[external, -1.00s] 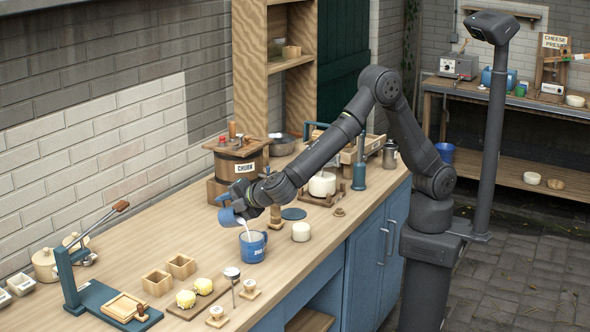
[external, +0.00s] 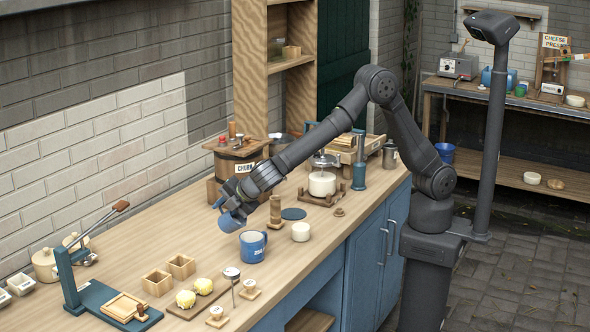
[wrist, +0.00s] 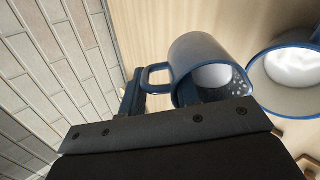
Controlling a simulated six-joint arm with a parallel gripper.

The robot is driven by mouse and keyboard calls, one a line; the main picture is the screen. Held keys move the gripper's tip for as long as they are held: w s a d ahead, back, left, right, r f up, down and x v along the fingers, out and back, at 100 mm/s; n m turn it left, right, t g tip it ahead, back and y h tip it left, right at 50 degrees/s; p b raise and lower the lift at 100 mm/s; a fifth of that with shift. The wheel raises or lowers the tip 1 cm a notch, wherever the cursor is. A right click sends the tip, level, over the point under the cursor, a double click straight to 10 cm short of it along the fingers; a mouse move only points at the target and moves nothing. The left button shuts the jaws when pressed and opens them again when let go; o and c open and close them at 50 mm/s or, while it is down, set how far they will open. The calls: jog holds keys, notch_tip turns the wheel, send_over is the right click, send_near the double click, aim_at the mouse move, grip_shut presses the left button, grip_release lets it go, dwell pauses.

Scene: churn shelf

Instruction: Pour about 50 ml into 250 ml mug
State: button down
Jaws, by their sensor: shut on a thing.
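The blue 250 ml mug (external: 252,247) stands upright on the wooden counter. In the wrist view the mug (wrist: 288,78) shows at the right with white liquid inside. My gripper (external: 230,211) is shut on a smaller blue cup (external: 232,222), above the counter and just left of and behind the mug. In the wrist view the held cup (wrist: 205,62) has a handle at its left and some white liquid with droplets inside. No stream shows between the cup and the mug. The mug's label is too small to read fully.
A white cup-like jar (external: 300,232) stands right of the mug. A wooden churn (external: 237,160) is behind my gripper. Small wooden boxes (external: 158,283) and a board with yellow lumps (external: 205,300) lie in front. A dark blue disc (external: 293,214) lies flat behind the jar.

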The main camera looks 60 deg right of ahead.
jog(key=shift+w+f+g, duration=0.65)
jog(key=shift+w+g, duration=0.05)
jog(key=shift+g, duration=0.3)
jog(key=shift+w+d+f+g, duration=0.1)
jog(key=shift+w+f+g, duration=0.75)
jog(key=shift+w+g, duration=0.35)
jog(key=shift+w+a+f+g, duration=0.1)
jog(key=shift+w+f+g, duration=0.75)
jog(key=shift+w+g, duration=0.4)
jog(key=shift+w+d+f+g, duration=0.1)
jog(key=shift+w+f+g, duration=0.85)
jog(key=shift+g, duration=0.4)
jog(key=shift+r, duration=0.1)
